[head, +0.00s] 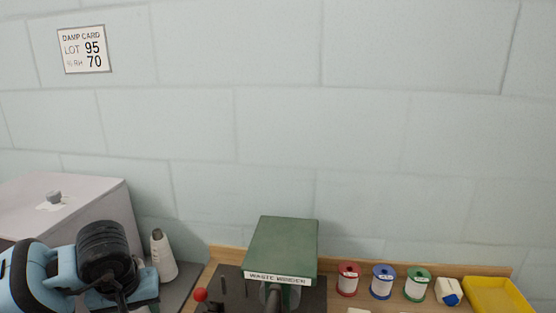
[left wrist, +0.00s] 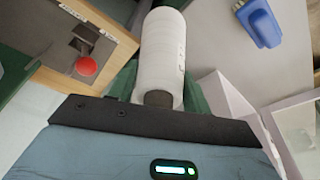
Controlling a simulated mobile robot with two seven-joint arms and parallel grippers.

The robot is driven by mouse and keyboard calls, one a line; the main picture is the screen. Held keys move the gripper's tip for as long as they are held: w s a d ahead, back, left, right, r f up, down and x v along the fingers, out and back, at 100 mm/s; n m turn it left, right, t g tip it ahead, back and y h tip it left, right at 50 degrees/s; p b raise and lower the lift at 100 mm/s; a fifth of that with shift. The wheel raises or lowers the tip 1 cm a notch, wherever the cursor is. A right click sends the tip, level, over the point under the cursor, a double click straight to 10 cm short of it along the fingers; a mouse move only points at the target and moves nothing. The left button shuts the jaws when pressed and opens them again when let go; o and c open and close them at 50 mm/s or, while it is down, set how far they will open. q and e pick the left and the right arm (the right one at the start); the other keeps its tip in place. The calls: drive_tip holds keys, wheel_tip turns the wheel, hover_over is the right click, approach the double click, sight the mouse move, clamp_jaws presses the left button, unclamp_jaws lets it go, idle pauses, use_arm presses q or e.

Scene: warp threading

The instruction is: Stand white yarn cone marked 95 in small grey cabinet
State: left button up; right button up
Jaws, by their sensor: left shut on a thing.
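In the left wrist view my left gripper (left wrist: 162,88) is shut on a white yarn cone (left wrist: 165,45), whose dark end faces the camera. Its mark is too small to read. In the head view my left arm comes in at the lower left, and its gripper and the held cone are hidden there. The grey cabinet (head: 75,200) stands at the left behind the arm; its top and a side show, its inside does not. A white cone (head: 162,257) stands upright just right of the cabinet; I cannot read a mark on it. My right gripper is not in view.
A card (head: 84,49) on the wall reads LOT 95, 70. A green waste winder (head: 281,248) stands mid-bench, with a red knob (head: 200,295) to its left. Red, blue and green spools (head: 382,282) and a yellow tray (head: 497,296) stand right.

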use_arm(q)
drive_tip(key=s+d+f+m+h, duration=0.1)
drive_tip(key=s+d+f+m, duration=0.2)
drive_tip(key=s+d, duration=0.4)
drive_tip(key=shift+d+m, duration=0.65)
drive_tip(key=shift+m, duration=0.15)
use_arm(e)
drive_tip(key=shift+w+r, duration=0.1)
use_arm(q)
drive_tip(key=shift+s, duration=0.1)
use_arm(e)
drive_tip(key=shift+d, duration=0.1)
